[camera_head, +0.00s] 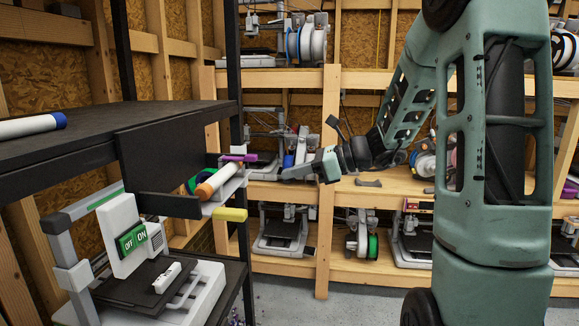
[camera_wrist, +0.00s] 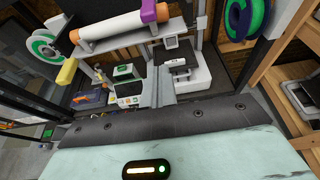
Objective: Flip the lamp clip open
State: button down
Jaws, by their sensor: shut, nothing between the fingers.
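No part is plainly marked as the lamp clip, so I cannot tell which piece it is or whether it is open. A white tube with an orange end (camera_head: 218,181) lies along a grey bracket beside the dark shelf. A purple piece (camera_head: 238,157) is at its far side, and a yellow block (camera_head: 230,214) sticks out below. In the wrist view the tube (camera_wrist: 112,25) crosses the top, with the purple piece (camera_wrist: 149,11) at its right end and the yellow block (camera_wrist: 67,72) at left. My gripper (camera_head: 285,173) is shut and empty, to the right of the bracket and apart from it.
A printer with an OFF/ON panel (camera_head: 132,240) stands below the dark shelf (camera_head: 110,125). A blue-capped white tube (camera_head: 32,126) lies on that shelf. A wooden rack (camera_head: 327,230) with several printers and spools stands behind my gripper. Grey floor (camera_head: 320,309) shows at the bottom.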

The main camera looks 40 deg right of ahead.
jog(key=w+a+r+p, duration=0.1)
jog(key=w+a+p, duration=0.3)
jog(key=w, duration=0.1)
jog(key=shift+w+a+r+p, duration=0.2)
jog(key=shift+w+a+p, duration=0.1)
jog(key=shift+w, duration=0.1)
jog(key=shift+r, duration=0.1)
